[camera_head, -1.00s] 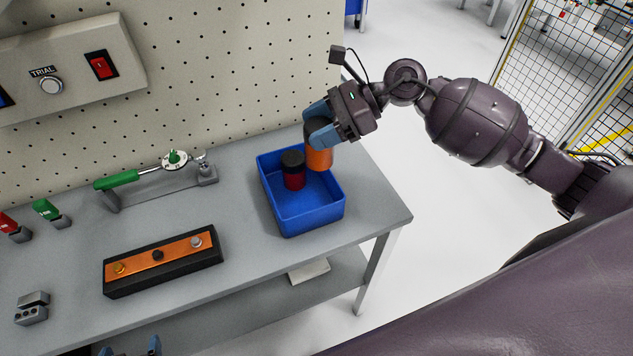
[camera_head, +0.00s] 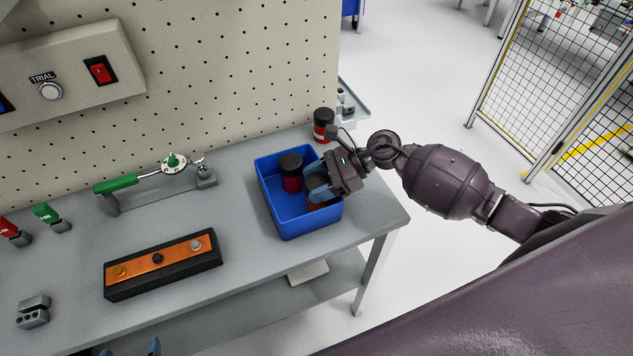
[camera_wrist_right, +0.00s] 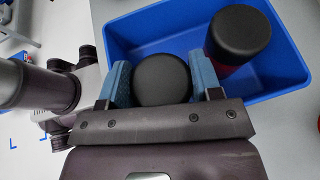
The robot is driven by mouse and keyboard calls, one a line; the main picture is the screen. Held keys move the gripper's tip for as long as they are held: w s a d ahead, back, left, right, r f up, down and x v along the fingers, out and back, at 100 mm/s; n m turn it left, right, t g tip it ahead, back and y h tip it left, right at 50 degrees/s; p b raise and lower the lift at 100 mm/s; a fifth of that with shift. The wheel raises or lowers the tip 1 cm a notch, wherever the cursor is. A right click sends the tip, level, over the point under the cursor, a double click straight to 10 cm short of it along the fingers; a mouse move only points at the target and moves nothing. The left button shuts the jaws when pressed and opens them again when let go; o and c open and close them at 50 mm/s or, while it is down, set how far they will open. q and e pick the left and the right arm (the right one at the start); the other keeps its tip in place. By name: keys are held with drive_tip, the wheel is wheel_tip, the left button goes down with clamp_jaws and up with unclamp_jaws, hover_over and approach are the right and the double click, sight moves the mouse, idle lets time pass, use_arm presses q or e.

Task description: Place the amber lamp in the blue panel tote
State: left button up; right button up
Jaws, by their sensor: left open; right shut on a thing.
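The blue panel tote (camera_head: 312,224) stands on the bench near its right end.
A dark red lamp with a black cap (camera_head: 291,173) stands in the tote beside the held lamp. Another black-capped red lamp (camera_head: 323,126) stands behind the tote. A toggle clamp (camera_head: 160,180) and an orange-topped button box (camera_head: 163,262) lie to the left.

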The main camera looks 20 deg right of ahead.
drive_tip(key=shift+f, duration=0.2)
drive_tip(key=shift+f, duration=0.15)
drive_tip(key=o, duration=0.7)
drive_tip(key=shift+d+r, duration=0.15)
drive_tip(key=shift+r, duration=0.1)
drive_tip(key=shift+b+v, duration=1.3)
drive_tip(key=shift+v, duration=4.55)
